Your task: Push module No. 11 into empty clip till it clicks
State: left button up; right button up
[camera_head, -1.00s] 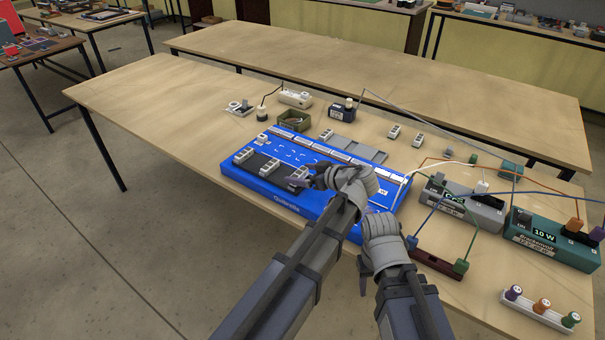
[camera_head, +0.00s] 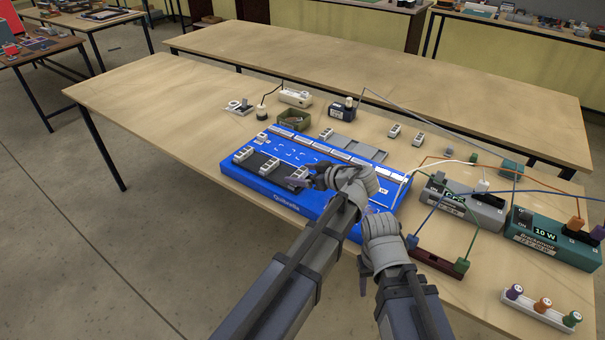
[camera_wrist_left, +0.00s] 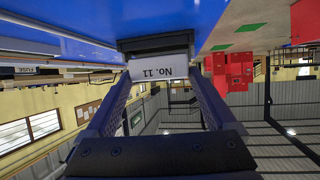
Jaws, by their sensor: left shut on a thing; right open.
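The blue board (camera_head: 285,204) lies on the table with a dark strip along its front part. White modules stand on that strip at the left (camera_head: 242,155) and in the middle (camera_head: 268,167). Another white module (camera_head: 298,173) is at its right end, by the fingers of my left gripper (camera_head: 314,178). In the left wrist view the left gripper is shut on a white block labelled "No. 11" (camera_wrist_left: 160,72), against a dark part at the blue board's edge. Whether it is fully seated in a clip cannot be told. My right gripper (camera_head: 372,209) is open near the board's right front, partly hidden.
A grey tray (camera_head: 357,152), loose white modules (camera_head: 394,131) and a green box (camera_head: 293,120) stand behind the board. A grey device (camera_head: 465,205), a teal 10 W device (camera_head: 545,237) and loose wires crowd the right. The table's left part is clear.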

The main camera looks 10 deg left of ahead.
pick_arm(q)
jog(key=shift+f+b, duration=0.8)
jog(key=shift+f, duration=0.1)
pick_arm(e)
jog(key=shift+f, duration=0.9)
pick_arm(q)
jog(key=o, duration=1.1)
